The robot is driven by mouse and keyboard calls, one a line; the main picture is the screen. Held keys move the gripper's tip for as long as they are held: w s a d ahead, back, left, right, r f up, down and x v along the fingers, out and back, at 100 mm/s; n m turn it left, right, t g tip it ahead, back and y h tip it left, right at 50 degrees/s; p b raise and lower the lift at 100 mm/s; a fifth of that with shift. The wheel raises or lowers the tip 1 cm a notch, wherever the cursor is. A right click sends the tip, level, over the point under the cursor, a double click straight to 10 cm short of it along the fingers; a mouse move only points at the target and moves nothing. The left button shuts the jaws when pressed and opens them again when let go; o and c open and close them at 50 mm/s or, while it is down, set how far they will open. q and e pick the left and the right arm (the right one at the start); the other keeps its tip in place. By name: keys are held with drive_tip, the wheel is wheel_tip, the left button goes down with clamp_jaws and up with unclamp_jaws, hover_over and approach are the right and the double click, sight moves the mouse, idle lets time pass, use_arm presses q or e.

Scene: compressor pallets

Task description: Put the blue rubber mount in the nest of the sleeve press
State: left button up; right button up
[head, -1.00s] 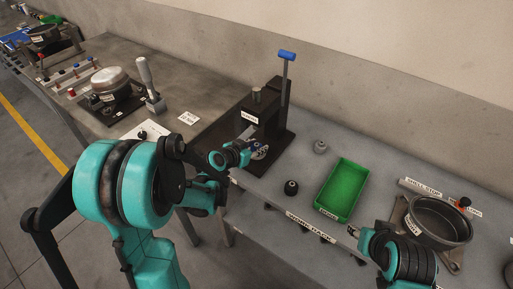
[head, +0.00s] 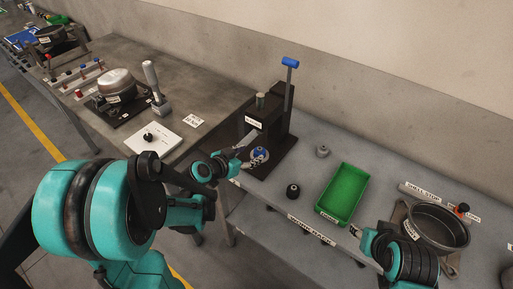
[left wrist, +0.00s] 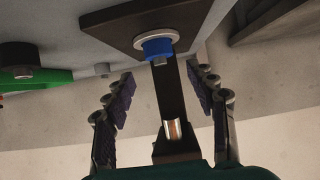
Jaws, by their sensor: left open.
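The blue rubber mount (head: 260,154) sits on the pale round nest of the sleeve press (head: 270,120), on its dark base plate. In the left wrist view the blue mount (left wrist: 157,50) appears upright and seated against the light nest ring (left wrist: 171,37). How deep it sits cannot be told. My left gripper (head: 243,152) is open and empty, just left of the mount and apart from it. Its spread fingers also frame the left wrist view (left wrist: 160,75). My right gripper (head: 356,232) is low at the right, by the bench's front edge; its jaws are too small to read.
A black mount (head: 293,191) and a grey one (head: 322,151) stand right of the press. A green bin (head: 343,193) and a dark round shell (head: 438,229) are further right. The press's blue-tipped lever (head: 290,64) rises behind. A second bench with a pump and cards lies left.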

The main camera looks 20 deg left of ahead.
use_arm(q)
drive_tip(key=s+d+r+n+g+y, duration=0.1)
drive_tip(key=s+r+n+g+y, duration=0.1)
drive_tip(key=s, duration=0.8)
drive_tip(key=s+d+r+n+g+y+p, duration=0.1)
drive_tip(key=s+r+n+g+y, duration=0.1)
drive_tip(key=s, duration=0.7)
drive_tip(key=shift+s+r, duration=0.35)
drive_tip(key=shift+r, duration=0.55)
